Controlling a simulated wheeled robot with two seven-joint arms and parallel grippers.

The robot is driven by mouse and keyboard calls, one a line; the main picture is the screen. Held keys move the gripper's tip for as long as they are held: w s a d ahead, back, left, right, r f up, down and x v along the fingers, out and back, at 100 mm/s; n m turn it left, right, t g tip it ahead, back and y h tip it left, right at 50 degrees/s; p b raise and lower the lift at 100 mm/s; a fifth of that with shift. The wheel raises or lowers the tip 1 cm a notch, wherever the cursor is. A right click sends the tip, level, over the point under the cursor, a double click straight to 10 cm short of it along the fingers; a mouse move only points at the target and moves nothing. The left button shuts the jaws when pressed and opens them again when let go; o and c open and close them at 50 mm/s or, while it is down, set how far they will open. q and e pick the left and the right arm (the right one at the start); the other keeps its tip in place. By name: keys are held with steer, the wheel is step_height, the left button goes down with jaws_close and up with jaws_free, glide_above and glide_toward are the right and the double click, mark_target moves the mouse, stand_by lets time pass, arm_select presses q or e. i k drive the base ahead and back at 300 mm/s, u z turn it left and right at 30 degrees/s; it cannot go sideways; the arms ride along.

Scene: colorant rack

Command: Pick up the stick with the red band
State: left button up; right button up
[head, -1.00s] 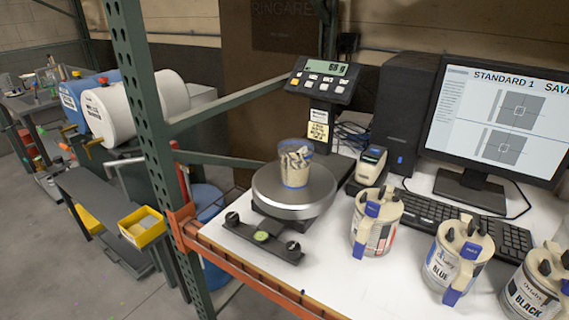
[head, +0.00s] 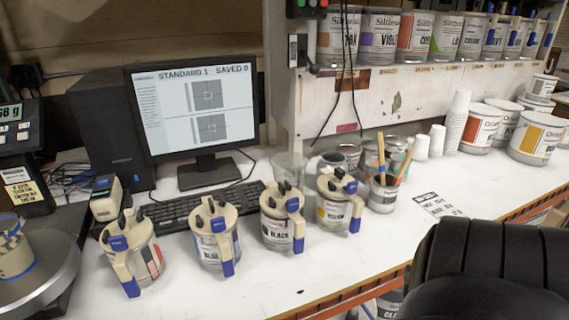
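Wooden sticks stand in a small can (head: 382,198) at the back middle of the bench. One stick (head: 381,153) is nearly upright and another stick (head: 404,166) leans to the right. They are too small here to tell whether either has a red band. Neither of my grippers shows in the head view.
A row of lidded cans with blue clips, including one labelled black (head: 278,232), stands before the keyboard (head: 170,216) and monitor (head: 193,110). Paper cups (head: 456,120) stand behind the stick can. A black padded seat back (head: 490,265) blocks the lower right.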

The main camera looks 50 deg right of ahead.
mark_target(410, 152)
steer(key=z, duration=3.25)
steer(key=i, duration=0.35)
